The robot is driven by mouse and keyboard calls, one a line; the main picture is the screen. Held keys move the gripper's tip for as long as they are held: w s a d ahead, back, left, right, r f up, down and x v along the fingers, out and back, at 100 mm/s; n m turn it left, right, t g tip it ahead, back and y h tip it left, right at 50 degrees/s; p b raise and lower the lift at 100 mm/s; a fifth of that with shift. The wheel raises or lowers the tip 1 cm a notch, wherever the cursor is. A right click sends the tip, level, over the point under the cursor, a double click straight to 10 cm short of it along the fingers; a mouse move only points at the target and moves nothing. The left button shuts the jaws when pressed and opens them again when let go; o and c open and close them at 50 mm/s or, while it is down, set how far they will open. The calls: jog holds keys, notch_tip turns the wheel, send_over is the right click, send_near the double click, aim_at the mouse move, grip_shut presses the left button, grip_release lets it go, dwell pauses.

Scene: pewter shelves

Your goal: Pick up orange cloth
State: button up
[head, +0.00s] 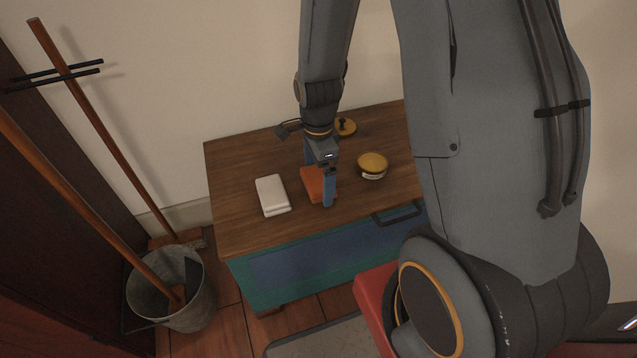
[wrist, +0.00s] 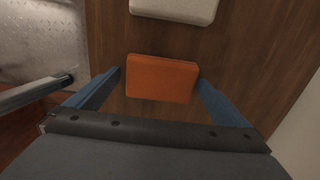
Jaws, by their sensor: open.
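The orange cloth (head: 314,184) lies folded on the wooden top of a cabinet, partly hidden behind my gripper in the head view. It looks like a flat orange block in the wrist view (wrist: 161,78). My gripper (head: 318,190) points down over it with its blue fingers apart. In the wrist view, the fingers of my gripper (wrist: 158,76) stand on the left and right sides of the cloth. The gripper holds nothing. Whether the fingertips touch the cloth or the cabinet top, I cannot tell.
A folded white cloth (head: 272,195) lies left of the orange one. The cabinet (head: 236,218) stands against the wall. A metal bucket (head: 172,300) holds a wooden pole at left.

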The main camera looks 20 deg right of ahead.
aim_at(318, 178)
jog(key=c, duration=0.9)
jog(key=shift+c, duration=0.2)
notch_tip(318, 178, up, 10)
jog(key=p, duration=0.2)
jog(key=shift+o, duration=1.1)
jog(key=shift+c, duration=0.6)
